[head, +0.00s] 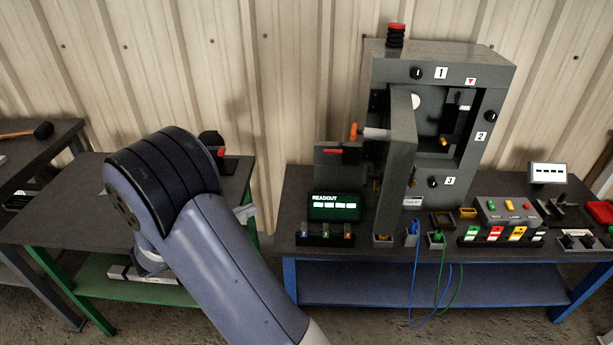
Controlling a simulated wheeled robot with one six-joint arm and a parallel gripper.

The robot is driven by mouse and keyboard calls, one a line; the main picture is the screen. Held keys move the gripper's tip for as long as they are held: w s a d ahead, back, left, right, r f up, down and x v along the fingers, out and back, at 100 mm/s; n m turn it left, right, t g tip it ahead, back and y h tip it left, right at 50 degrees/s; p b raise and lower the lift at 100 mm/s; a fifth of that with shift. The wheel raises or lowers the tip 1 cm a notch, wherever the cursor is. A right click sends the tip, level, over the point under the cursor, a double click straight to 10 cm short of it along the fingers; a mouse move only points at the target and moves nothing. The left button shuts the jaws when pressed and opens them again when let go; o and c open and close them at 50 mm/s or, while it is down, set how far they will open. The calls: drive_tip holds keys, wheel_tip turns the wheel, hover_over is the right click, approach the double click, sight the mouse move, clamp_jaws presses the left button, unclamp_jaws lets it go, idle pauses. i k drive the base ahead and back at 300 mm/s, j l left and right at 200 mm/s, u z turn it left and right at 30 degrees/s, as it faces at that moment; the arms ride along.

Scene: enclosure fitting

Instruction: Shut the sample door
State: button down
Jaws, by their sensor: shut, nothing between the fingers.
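The grey enclosure (440,62) stands on the blue-framed bench, with labels 1, 2 and 3 around its front opening. Its grey door (401,150) stands open at the left of the opening, swung out towards me and seen nearly edge-on. A light rod with an orange end (354,132) sticks out to the left beside the door. I cannot tell whether it is the door's handle. Inside the opening a dark fitting with a yellow tip (445,142) shows. My arm fills the lower left, well left of the door. My gripper is not visible.
A readout screen (335,207) and a small dark box (338,154) stand left of the door. Small bins, blue and green cables (414,275), coloured switches (515,233) and a button box (508,210) crowd the bench front. A red-topped beacon (396,32) sits on the enclosure.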

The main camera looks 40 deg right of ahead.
sight(397, 152)
drive_tip(key=i+j+u, duration=0.1)
drive_tip(key=u, duration=0.15)
drive_tip(key=i+u, duration=0.3)
drive_tip(key=i+z, duration=0.1)
drive_tip(key=z, duration=0.35)
drive_tip(key=i+z, duration=0.1)
drive_tip(key=z, duration=0.3)
drive_tip(key=j+z, duration=0.1)
drive_tip(key=z, duration=0.35)
drive_tip(key=i+j+z, duration=0.1)
drive_tip(key=z, duration=0.35)
drive_tip(key=i+j+z, duration=0.1)
drive_tip(key=z, duration=0.35)
